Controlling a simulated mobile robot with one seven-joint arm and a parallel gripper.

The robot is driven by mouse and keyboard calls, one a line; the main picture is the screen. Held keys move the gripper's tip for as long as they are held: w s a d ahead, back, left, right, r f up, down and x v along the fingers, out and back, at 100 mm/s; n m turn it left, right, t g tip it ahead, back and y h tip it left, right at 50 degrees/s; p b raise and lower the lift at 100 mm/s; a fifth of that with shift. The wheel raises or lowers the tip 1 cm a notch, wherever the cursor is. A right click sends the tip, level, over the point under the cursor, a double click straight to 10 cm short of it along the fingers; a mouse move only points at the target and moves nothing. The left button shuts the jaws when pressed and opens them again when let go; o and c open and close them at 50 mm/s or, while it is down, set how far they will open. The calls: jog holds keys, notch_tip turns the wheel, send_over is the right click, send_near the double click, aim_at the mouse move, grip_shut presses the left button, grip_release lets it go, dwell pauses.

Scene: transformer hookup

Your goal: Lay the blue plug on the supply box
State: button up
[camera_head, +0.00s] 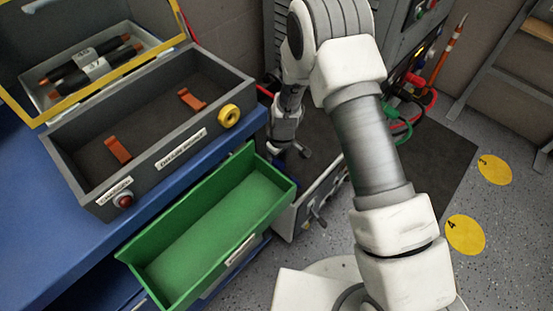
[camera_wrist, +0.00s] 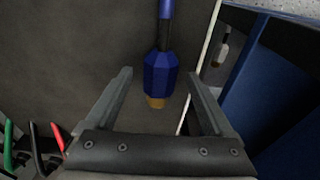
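The blue plug (camera_wrist: 160,72) shows in the wrist view, with a dark blue lead running up from it and a copper-coloured tip at its lower end. It lies in line with the gap between the fingers of my gripper (camera_wrist: 158,88). The fingers are apart, with clear space on both sides of the plug; I cannot tell how far beyond the fingertips it is. In the head view my gripper (camera_head: 287,148) is small and partly hidden, near a grey box with a pale front (camera_head: 318,197). I cannot tell whether this is the supply box.
A green open drawer (camera_head: 205,225) juts from the blue bench (camera_head: 45,215) at left. A grey tray (camera_head: 150,115) with orange clips stands on the bench. Red and green cables (camera_head: 403,120) hang by the cabinet at right. Bare floor (camera_head: 515,225) lies at right.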

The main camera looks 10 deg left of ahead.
notch_tip(320, 180, up, 17)
jog(key=s+d+p, duration=0.1)
jog(key=p, duration=0.4)
jog(key=shift+d+r+p, duration=0.15)
jog(key=shift+d+p, duration=0.2)
jog(key=shift+d, duration=0.05)
